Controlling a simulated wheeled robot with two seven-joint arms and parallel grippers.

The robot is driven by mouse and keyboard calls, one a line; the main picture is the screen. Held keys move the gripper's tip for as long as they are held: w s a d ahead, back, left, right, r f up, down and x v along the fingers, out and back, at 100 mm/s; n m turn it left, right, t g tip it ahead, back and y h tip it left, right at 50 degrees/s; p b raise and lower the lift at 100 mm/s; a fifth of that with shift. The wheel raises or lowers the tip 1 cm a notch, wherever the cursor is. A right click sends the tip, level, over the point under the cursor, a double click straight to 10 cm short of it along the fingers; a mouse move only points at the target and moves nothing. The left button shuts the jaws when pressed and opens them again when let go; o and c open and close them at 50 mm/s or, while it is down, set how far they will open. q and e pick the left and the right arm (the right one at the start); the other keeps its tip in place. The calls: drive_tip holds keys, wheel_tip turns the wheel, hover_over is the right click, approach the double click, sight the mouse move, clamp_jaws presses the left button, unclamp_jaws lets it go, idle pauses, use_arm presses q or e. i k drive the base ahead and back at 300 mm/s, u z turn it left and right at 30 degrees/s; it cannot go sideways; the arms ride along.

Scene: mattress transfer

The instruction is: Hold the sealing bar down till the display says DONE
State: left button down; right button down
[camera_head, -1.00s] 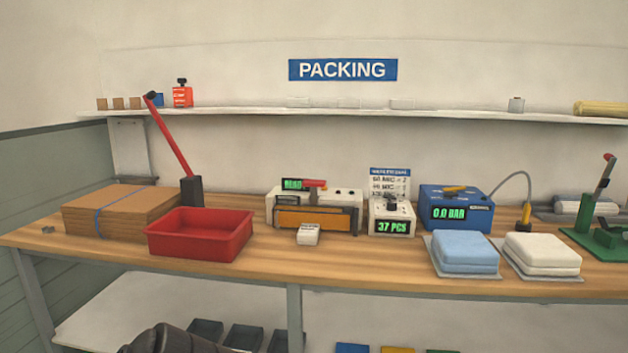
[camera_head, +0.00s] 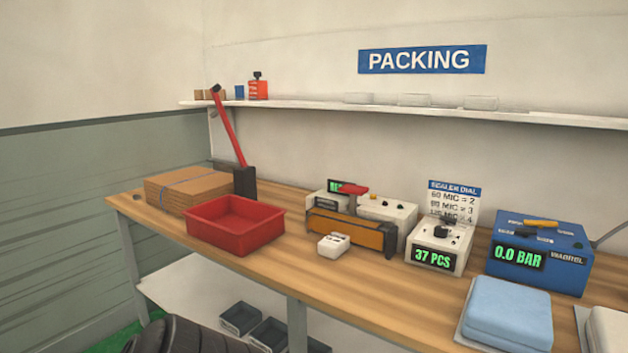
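The white sealer (camera_head: 400,213) stands on the wooden bench, right of the red bin. An orange-brown bar with dark ends (camera_head: 345,231) runs along its front. A red handle (camera_head: 354,189) sits above it. The sealer's small green display (camera_head: 334,186) is partly hidden by the red handle; only its first letters, like "RE", show. I cannot tell whether the bar is raised or down. Neither of my grippers is in view, and nothing is touching the sealer.
A red bin (camera_head: 235,224), strapped cardboard (camera_head: 187,191) and a red lever (camera_head: 229,128) are at left. A white block (camera_head: 334,245) lies before the sealer. Right are a counter reading 37 PCS (camera_head: 440,247), a blue pump reading 0.0 BAR (camera_head: 542,250) and a blue folded pad (camera_head: 508,313).

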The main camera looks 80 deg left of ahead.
sight(355, 191)
drive_tip(key=u, duration=1)
drive_tip(key=i, duration=0.9)
drive_tip(key=u, duration=1.05)
